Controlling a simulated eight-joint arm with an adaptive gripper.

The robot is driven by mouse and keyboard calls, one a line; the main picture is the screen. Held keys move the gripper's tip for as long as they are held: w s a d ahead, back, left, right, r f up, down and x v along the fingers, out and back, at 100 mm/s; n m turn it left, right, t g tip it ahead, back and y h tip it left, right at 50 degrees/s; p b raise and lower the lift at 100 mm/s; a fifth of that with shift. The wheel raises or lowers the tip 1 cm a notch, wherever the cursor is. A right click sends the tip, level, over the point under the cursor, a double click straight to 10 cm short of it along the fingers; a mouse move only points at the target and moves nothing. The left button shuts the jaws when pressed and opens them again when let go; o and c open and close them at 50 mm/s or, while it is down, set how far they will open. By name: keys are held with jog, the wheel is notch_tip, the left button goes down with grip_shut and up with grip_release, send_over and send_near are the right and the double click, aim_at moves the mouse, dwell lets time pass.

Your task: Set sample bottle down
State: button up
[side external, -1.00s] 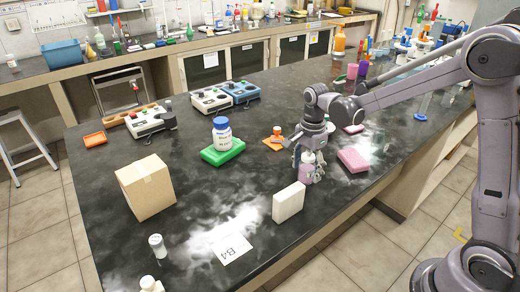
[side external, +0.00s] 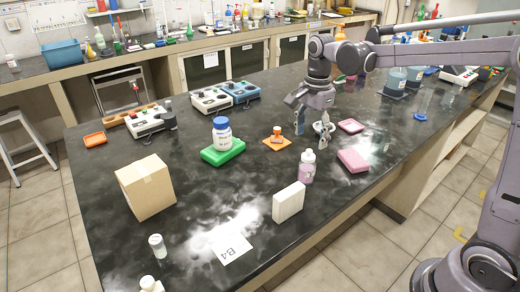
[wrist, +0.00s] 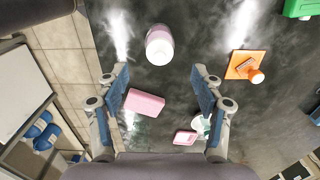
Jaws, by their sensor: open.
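The sample bottle (side external: 307,168), with a white cap and a pinkish-purple body, stands upright on the dark bench top. White labelling shows on its side. In the wrist view the bottle (wrist: 159,46) is seen from above, just beyond the fingertips. My gripper (side external: 311,130) is open and empty, raised above the bench and behind the bottle, clear of it. In the wrist view its two blue-padded fingers (wrist: 161,78) are spread wide with nothing between the tips.
A white block (side external: 288,202) stands close in front of the bottle, and a pink block (side external: 352,160) lies to its right. An orange-capped item on an orange pad (side external: 277,142), a bottle on a green block (side external: 223,153) and a cardboard box (side external: 146,187) are farther left.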

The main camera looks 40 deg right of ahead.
jog(key=shift+s+r, duration=0.2)
jog(key=shift+r, duration=0.2)
jog(key=s+a+f+n+t, duration=0.1)
jog(key=s+a+n+t, duration=0.1)
jog(key=s+n, duration=0.5)
jog(key=s+a+f+n+t, duration=0.1)
jog(key=s+n+t, duration=0.4)
jog(key=n, duration=0.6)
jog(key=shift+s+a+f, duration=0.2)
jog(key=shift+s+a, duration=0.3)
jog(key=shift+s, duration=0.65)
